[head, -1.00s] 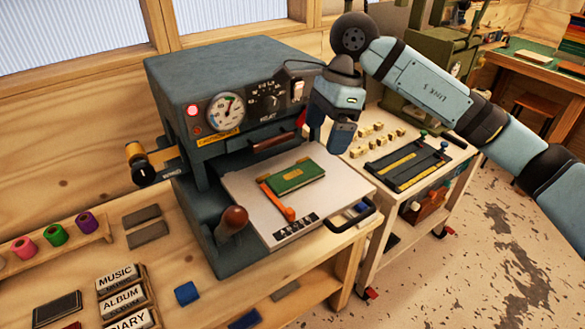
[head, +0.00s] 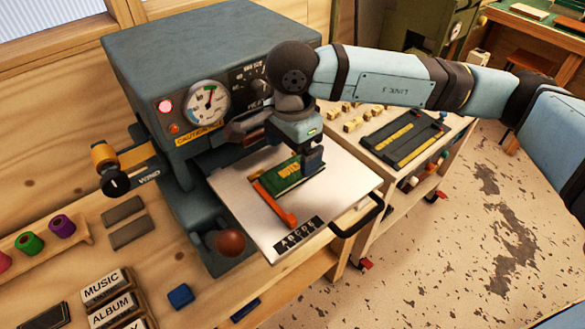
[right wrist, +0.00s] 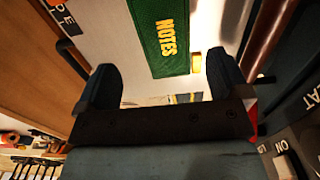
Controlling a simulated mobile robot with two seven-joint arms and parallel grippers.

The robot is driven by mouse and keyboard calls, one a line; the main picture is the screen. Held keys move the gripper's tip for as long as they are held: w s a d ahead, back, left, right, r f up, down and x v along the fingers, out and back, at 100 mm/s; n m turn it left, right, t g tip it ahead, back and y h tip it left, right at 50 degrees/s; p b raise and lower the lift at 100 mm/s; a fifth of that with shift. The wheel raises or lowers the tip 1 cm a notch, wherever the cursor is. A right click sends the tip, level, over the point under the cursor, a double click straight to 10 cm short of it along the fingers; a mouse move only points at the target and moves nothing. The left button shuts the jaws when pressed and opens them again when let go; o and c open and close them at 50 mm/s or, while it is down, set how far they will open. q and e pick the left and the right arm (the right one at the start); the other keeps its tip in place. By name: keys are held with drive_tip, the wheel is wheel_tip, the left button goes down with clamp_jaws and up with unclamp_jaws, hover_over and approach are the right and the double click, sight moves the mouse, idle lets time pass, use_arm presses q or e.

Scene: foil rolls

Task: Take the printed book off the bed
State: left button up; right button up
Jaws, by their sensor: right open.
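The printed book is green with gold "NOTES" lettering; it lies on the pale bed (head: 248,222) of the stamping press, against an orange guide (head: 273,203). In the head view the book (head: 284,178) is partly hidden by my right gripper (head: 312,165), which is just above its right end. In the right wrist view the book (right wrist: 160,38) lies ahead of the two spread fingers (right wrist: 162,88), with "NOTES" readable. The right gripper is open and empty; I cannot tell whether a finger touches the book. My left gripper is not in view.
The dark press body (head: 210,70) rises behind the bed, and its round-knobbed lever (head: 230,242) stands at the front left. A dark handle (head: 357,215) sticks out at the bed's right. Blocks labelled MUSIC and ALBUM (head: 108,300) lie on the bench at lower left.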

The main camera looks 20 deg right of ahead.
sight(294, 169)
drive_tip(key=f, duration=0.1)
drive_tip(key=f+p, duration=0.1)
drive_tip(key=f, duration=0.3)
drive_tip(key=shift+w+d+f+p, duration=0.15)
drive_tip(key=shift+w+d+p, duration=0.15)
drive_tip(key=shift+w+d, duration=0.1)
drive_tip(key=shift+a, duration=0.1)
drive_tip(key=shift+c, duration=0.9)
drive_tip(key=c, duration=0.9)
drive_tip(key=shift+o, duration=0.2)
